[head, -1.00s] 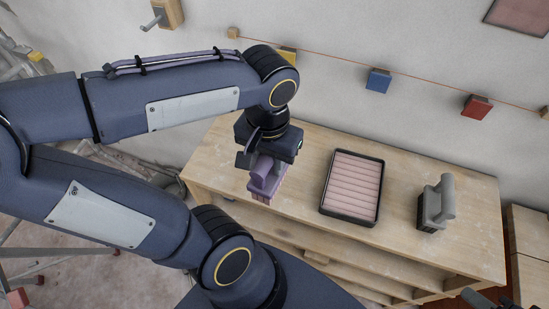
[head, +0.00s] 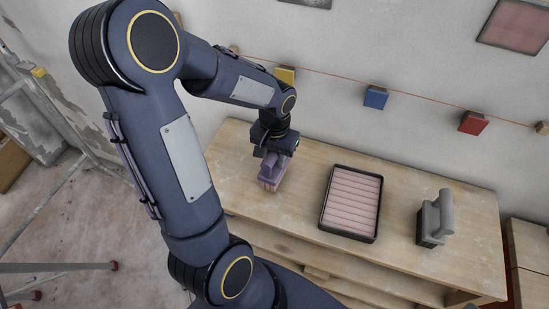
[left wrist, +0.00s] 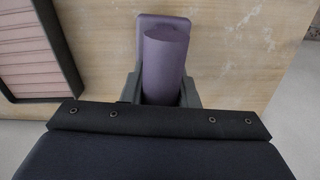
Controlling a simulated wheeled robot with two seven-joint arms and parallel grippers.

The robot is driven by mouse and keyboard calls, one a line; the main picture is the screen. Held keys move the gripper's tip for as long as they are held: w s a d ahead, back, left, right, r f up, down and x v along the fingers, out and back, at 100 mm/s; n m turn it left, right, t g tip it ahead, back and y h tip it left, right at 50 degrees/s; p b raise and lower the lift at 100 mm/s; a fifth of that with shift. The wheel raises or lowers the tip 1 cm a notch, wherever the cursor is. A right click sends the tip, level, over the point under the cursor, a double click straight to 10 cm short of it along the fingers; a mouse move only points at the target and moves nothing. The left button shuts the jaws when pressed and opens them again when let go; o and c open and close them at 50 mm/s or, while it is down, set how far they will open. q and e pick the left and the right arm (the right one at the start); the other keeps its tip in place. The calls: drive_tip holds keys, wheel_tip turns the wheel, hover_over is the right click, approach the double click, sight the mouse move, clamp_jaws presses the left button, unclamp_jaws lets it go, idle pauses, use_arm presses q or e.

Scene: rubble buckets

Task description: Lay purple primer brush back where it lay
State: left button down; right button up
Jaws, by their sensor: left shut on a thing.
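The purple primer brush (head: 270,180) is at the left part of the wooden workbench top (head: 310,150), left of the tray. My left gripper (head: 274,158) is above it and shut on its handle. In the left wrist view the purple handle (left wrist: 166,62) sits between the two dark fingers (left wrist: 162,92), with the brush's flat body behind it over bare wood. I cannot tell whether the bristles touch the bench top. My right gripper is not in view.
A black-rimmed tray (head: 376,210) with a pink ribbed inside lies mid-bench. A grey handled tool (head: 435,218) stands to its right. Blue (head: 376,97), red (head: 473,123) and yellow (head: 285,76) blocks hang along a cord on the wall. Bench around the brush is clear.

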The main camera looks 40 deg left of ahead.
use_arm(q)
drive_tip(key=shift+f, duration=0.55)
drive_tip(key=shift+f, duration=0.1)
drive_tip(key=shift+f, duration=0.15)
drive_tip(key=c, duration=1.1)
unclamp_jaws()
drive_tip(key=r, duration=0.2)
drive_tip(key=w+r, duration=0.1)
drive_tip(key=r, duration=0.4)
drive_tip(key=shift+w+d+r, duration=0.1)
drive_tip(key=shift+w+r, duration=0.05)
drive_tip(key=shift+r, duration=0.1)
drive_tip(key=s+d+r+t+h, duration=0.1)
drive_tip(key=s+d+r+t, duration=0.1)
drive_tip(key=s+d, duration=0.1)
drive_tip(key=s+d+r+t+h, duration=0.1)
drive_tip(key=s+d+r, duration=0.1)
drive_tip(key=s, duration=0.4)
drive_tip(key=s+d+r+m+t+h, duration=0.1)
drive_tip(key=s+d+r+t, duration=0.1)
drive_tip(key=s+d, duration=0.2)
drive_tip(key=shift+s+d+t+h, duration=0.3)
drive_tip(key=shift+s+h, duration=0.1)
drive_tip(key=shift+s, duration=0.05)
